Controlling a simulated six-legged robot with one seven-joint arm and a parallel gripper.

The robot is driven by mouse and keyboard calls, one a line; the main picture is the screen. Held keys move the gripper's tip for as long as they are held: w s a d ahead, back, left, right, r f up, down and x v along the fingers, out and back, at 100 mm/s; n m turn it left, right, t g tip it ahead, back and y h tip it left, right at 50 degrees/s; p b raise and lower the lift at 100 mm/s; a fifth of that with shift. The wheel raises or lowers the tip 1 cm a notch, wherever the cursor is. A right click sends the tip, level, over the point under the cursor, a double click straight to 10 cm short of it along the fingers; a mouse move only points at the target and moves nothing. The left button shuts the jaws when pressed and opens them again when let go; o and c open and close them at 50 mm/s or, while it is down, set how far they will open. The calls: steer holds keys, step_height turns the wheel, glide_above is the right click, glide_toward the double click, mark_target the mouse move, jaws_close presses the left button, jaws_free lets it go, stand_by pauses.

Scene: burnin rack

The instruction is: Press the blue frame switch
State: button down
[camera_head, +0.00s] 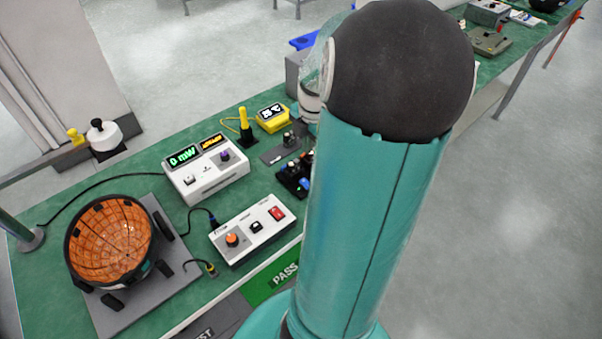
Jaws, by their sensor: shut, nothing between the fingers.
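I cannot clearly make out a blue frame switch. A small dark block with a blue part (305,184) sits on the green bench just left of my arm, and my arm may hide some of it. A white control box (252,230) near the bench's front edge has an orange knob, a black switch and a red rocker switch (277,213). Behind it stands a white meter box (205,170) with a green "0 mW" display, an amber display, a small switch and a purple knob. My gripper is not in view; my large teal arm fills the middle right.
An orange-lined bowl fixture (110,240) stands on a grey plate at left, with cables running to it. A yellow device (271,118) and a yellow probe in a black stand (244,125) are at the back. A green PASS area (285,274) lies along the front.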

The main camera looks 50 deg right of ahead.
mark_target(303, 182)
steer(key=f, duration=0.4)
steer(key=w+f, duration=0.1)
steer(key=f, duration=0.9)
steer(key=shift+w+d, duration=0.2)
steer(key=shift+w, duration=0.1)
steer(key=shift+w+f, duration=0.1)
steer(key=shift+a+f, duration=0.1)
steer(key=shift+f, duration=0.05)
steer(key=shift+s, duration=0.25)
